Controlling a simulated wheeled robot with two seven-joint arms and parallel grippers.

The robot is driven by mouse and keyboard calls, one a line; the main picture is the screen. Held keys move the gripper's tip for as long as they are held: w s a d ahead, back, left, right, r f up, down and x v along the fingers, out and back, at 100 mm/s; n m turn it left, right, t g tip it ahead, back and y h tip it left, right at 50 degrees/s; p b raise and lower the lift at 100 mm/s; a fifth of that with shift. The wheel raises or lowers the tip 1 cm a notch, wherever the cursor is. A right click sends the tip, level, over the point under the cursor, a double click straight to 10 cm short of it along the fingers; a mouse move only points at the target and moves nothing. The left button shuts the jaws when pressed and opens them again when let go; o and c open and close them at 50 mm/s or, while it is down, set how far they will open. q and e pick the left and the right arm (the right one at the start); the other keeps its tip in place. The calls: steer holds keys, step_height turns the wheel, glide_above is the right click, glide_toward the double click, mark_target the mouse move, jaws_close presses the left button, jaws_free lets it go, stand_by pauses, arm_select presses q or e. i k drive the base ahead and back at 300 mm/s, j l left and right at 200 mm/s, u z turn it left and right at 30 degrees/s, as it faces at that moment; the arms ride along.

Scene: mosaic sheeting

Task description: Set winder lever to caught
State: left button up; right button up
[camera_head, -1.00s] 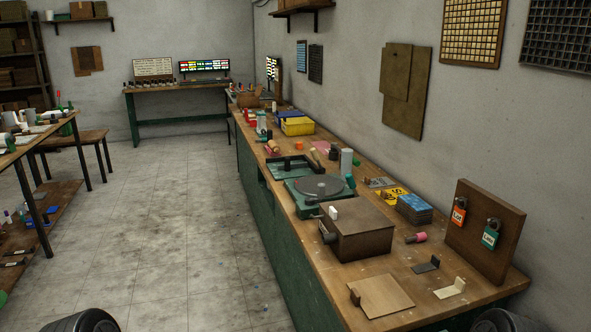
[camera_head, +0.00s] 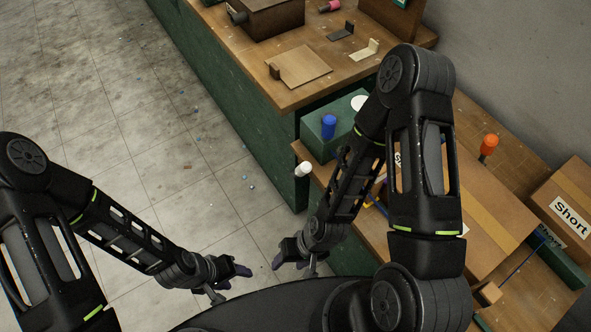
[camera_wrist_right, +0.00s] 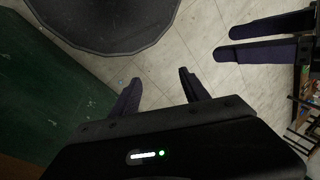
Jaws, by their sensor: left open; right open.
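A green box (camera_head: 313,143) with a blue knob (camera_head: 328,126) and a white round part (camera_head: 359,103) stands beyond my right forearm. A white-tipped lever (camera_head: 303,169) sticks out by its near side; I cannot tell whether it is the winder lever or what position it is in. My right arm hides part of this area. My left gripper (camera_head: 241,271) is open and empty above the floor. My right gripper (camera_head: 279,262) is open and empty, facing it. In the right wrist view, the right fingers (camera_wrist_right: 160,88) are apart, with the left gripper (camera_wrist_right: 225,43) at upper right.
The long bench carries a brown box (camera_head: 271,17) and a flat board (camera_head: 300,67). A lower bench at right holds cardboard boxes, one marked Short (camera_head: 571,216), and an orange knob (camera_head: 488,144). The tiled floor (camera_head: 180,130) at left is open.

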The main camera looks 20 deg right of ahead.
mark_target(304, 168)
steer(key=i+j+z, duration=0.2)
steer(key=j, duration=0.25)
steer(key=j+z, duration=0.2)
steer(key=j, duration=0.3)
steer(key=i+j+z, duration=0.2)
steer(key=j, duration=0.3)
steer(key=k, duration=0.1)
